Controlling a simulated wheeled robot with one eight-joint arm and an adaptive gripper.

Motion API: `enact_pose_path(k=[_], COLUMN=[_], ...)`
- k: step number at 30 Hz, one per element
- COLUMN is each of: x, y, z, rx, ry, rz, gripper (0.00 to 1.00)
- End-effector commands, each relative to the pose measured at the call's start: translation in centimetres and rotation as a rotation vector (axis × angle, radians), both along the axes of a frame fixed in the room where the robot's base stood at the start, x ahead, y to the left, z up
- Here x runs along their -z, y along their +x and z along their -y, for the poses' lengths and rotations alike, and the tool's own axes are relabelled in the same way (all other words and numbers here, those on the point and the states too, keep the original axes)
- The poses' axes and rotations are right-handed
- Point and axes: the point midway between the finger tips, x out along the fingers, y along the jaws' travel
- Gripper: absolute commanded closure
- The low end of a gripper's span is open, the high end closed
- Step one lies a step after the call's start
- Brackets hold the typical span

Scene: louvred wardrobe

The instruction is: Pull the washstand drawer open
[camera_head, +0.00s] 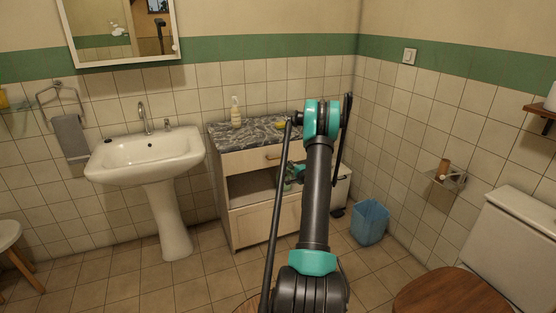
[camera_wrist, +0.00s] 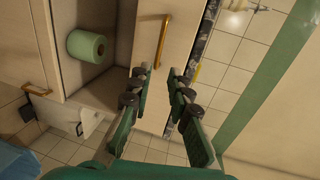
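The washstand (camera_head: 224,190) has a dark patterned top and a pale drawer (camera_head: 240,162) just under it, which looks shut. A brass bar handle (camera_head: 273,156) is on the drawer front, partly beside my arm. In the wrist view, turned sideways, the drawer front (camera_wrist: 184,40) shows with its handle (camera_wrist: 162,42) just beyond the fingertips. My gripper (camera_wrist: 160,72) is open and empty, with its fingers apart on either side of the handle's line. No contact with the handle is visible. In the head view my arm hides most of the gripper.
Below the drawer is an open shelf (camera_head: 250,187) holding a toilet roll (camera_wrist: 86,46), then a lower front with another brass handle (camera_wrist: 36,90). A pedestal sink (camera_head: 150,155) stands left. A blue bin (camera_head: 369,222) and toilet (camera_head: 512,240) are right. Floor before the washstand's left is clear.

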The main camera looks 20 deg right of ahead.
Motion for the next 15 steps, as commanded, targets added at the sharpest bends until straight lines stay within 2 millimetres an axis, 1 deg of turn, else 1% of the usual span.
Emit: enact_pose_path(k=[15], x=[2.0], y=[9.8], z=[-0.5], rx=[-0.003], ry=[-0.003], rz=[-0.002], gripper=[0.81])
